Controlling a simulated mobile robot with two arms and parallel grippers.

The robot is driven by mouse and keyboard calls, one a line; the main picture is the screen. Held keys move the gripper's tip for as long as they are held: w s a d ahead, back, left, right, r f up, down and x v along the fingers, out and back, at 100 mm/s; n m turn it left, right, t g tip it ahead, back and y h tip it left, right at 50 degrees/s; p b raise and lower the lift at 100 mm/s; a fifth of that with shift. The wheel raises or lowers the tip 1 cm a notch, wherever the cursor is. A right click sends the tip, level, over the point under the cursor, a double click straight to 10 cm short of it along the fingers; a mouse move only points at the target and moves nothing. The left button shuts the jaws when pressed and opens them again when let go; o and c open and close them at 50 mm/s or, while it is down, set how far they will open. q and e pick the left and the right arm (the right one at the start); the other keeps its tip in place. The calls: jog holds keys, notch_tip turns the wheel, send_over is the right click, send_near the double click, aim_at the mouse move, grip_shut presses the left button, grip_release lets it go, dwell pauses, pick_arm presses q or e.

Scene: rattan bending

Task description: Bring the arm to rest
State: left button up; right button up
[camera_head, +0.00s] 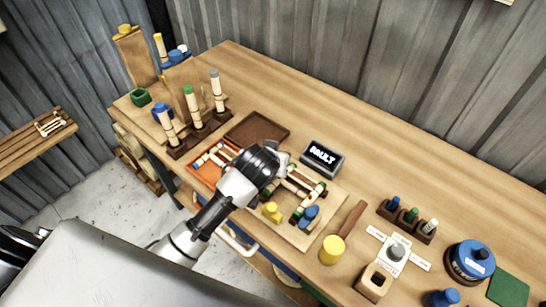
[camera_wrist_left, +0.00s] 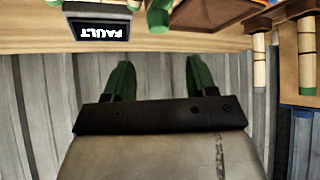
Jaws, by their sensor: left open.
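My left arm comes in from the lower left in the head view. Its gripper (camera_head: 281,158) is over the workbench, beside the wooden board of rattan pieces and just left of a small dark display box (camera_head: 322,158). The arm hides part of the board and tray behind it. In the left wrist view the two green fingers of my left gripper (camera_wrist_left: 158,78) stand wide apart with nothing between them. The display box (camera_wrist_left: 98,29) shows there too and reads FAULT. My right gripper is in neither view.
The workbench (camera_head: 400,170) carries an orange tray (camera_head: 203,172), a brown tray (camera_head: 257,130), and a rack of upright rattan sticks (camera_head: 200,134). A wooden board (camera_head: 298,236), yellow cylinder (camera_head: 332,250) and blue round container (camera_head: 470,260) stand nearer. The bench's back stretch is clear.

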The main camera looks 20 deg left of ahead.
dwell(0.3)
pick_arm(q)
jog(key=s+a+f+m+g, duration=0.1)
jog(key=s+a+g, duration=0.15)
jog(key=s, duration=1.15)
jog(key=s+a+f+m+g, duration=0.1)
jog(key=s+a+m+g, duration=0.15)
jog(key=s, duration=1.05)
notch_tip(320, 180, down, 30)
jog(key=d+g+b, duration=0.1)
jog(key=g+b, duration=0.1)
jog(key=b, duration=0.1)
jog(key=s+a+f+g+b, duration=0.1)
jog(key=s+a+f+b, duration=0.1)
jog(key=s+f, duration=1.5)
jog(key=shift+a+f+h+b, duration=0.3)
jog(key=shift+a+f+b, duration=0.1)
jog(key=shift+f+b, duration=0.2)
